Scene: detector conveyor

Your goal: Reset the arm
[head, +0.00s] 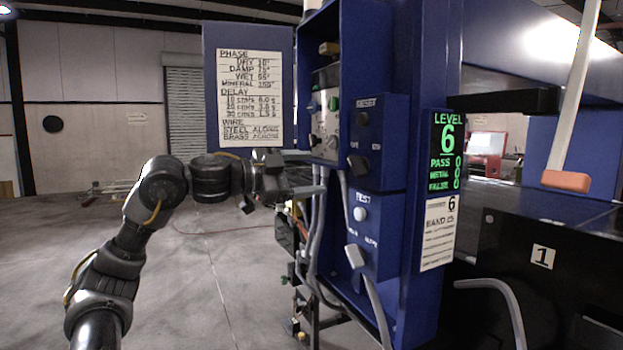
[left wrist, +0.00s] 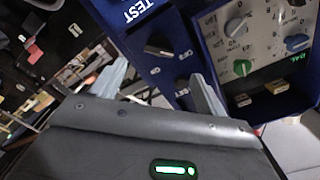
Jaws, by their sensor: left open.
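My left arm (head: 122,250) comes in from the left and reaches across to the blue control cabinet (head: 385,185). My left gripper (head: 320,173) is open, its two fingers apart and pointing right at the cabinet's left side. Nothing shows between the fingers. In the left wrist view the open fingers (left wrist: 160,88) point at the blue panel, with a dark knob (left wrist: 160,45) beyond them and the word TEST above. Whether a fingertip touches the cabinet I cannot tell. My right gripper is not in view.
A panel with several knobs (head: 326,115) sits inside the cabinet. A settings sign (head: 250,98) stands behind my gripper. Grey cables (head: 312,240) hang below the fingers. A green level display (head: 447,150) and a black conveyor housing (head: 540,265) are at right. Floor at left is clear.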

